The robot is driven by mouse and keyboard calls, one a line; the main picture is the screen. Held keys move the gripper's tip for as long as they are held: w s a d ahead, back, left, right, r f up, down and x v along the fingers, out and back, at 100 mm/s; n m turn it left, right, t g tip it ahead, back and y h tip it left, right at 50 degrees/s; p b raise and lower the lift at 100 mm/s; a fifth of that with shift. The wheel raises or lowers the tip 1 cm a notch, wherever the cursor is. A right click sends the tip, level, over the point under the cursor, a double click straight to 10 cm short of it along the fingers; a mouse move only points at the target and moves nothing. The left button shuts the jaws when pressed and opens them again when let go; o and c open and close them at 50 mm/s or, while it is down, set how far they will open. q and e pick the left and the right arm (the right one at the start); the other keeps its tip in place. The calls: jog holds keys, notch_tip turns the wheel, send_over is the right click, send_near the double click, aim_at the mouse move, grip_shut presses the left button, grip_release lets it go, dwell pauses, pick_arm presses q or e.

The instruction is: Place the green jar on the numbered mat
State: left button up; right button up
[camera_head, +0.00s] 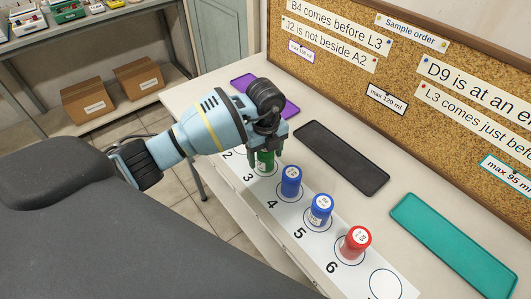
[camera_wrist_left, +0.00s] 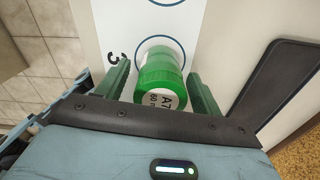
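The green jar (camera_wrist_left: 161,75) stands in the circle beside number 3 on the white numbered mat (camera_head: 316,245). Its lid, marked A7, faces the left wrist camera. In the head view the jar (camera_head: 265,159) is partly hidden by my left gripper (camera_head: 265,163). My left gripper (camera_wrist_left: 160,88) is open around the jar, with one dark green finger on each side and narrow gaps between fingers and jar. My right gripper is not in view.
Two blue jars, at 4 (camera_head: 291,181) and 5 (camera_head: 320,209), and a red jar (camera_head: 355,242) at 6 stand along the mat. The last circle (camera_head: 385,284) is empty. Purple (camera_head: 266,97), black (camera_head: 340,157) and teal (camera_head: 452,246) trays lie behind. A corkboard (camera_head: 340,78) stands at the back.

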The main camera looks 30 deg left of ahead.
pick_arm(q)
jog(key=shift+r, duration=0.1)
notch_tip(320, 180, up, 11)
jog(key=shift+f+p, duration=0.1)
jog(key=shift+p, duration=0.35)
jog(key=shift+r, duration=0.7)
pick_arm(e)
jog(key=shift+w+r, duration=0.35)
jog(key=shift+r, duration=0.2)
